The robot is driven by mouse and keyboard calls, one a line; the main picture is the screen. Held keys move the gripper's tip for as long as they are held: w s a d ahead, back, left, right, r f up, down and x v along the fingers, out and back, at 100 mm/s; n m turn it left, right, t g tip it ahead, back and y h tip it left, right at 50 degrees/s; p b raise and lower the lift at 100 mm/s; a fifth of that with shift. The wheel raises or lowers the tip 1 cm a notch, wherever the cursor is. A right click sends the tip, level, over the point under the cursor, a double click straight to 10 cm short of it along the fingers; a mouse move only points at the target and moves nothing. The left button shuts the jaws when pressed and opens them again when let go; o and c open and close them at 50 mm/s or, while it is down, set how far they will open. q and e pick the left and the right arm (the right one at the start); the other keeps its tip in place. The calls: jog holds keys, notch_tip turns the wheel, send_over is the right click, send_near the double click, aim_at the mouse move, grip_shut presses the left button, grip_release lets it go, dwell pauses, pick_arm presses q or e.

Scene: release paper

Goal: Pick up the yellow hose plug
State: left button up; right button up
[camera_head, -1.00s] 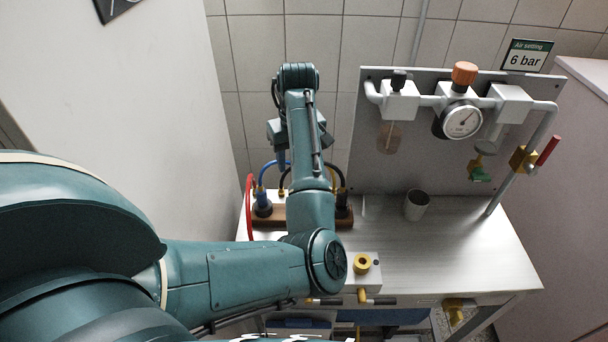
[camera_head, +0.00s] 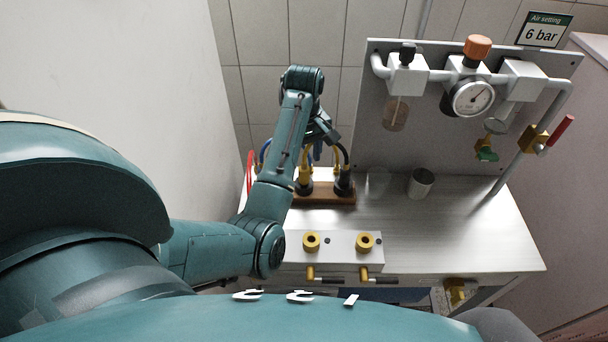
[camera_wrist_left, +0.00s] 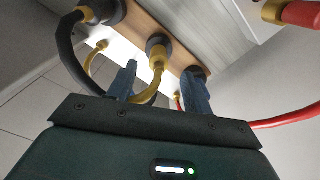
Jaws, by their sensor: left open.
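The yellow hose plug (camera_head: 305,182), with a dark collar, stands in the wooden block (camera_head: 325,199), partly hidden by my left arm. In the left wrist view the yellow plug (camera_wrist_left: 157,55) shows between the two blue-grey fingers, its yellow hose curving down toward the gripper body. My left gripper (camera_head: 313,151) is over the block. The wrist view shows the left gripper (camera_wrist_left: 160,80) open, one finger on each side of the yellow plug, with no clear contact. My right gripper is not in view.
A black hose plug (camera_head: 344,180) stands right of the yellow one. A blue hose (camera_head: 265,151) and a red hose (camera_head: 250,170) are at the left. A grey cup (camera_head: 420,182) and the gauge panel (camera_head: 440,140) are to the right. A front block with yellow ports (camera_head: 340,258) is nearer.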

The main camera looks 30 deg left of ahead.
aim_at(304, 163)
pick_arm(q)
notch_tip(304, 163, down, 5)
jog(key=shift+w+f+p, duration=0.1)
jog(key=shift+p, duration=0.25)
jog(key=c, duration=1.1)
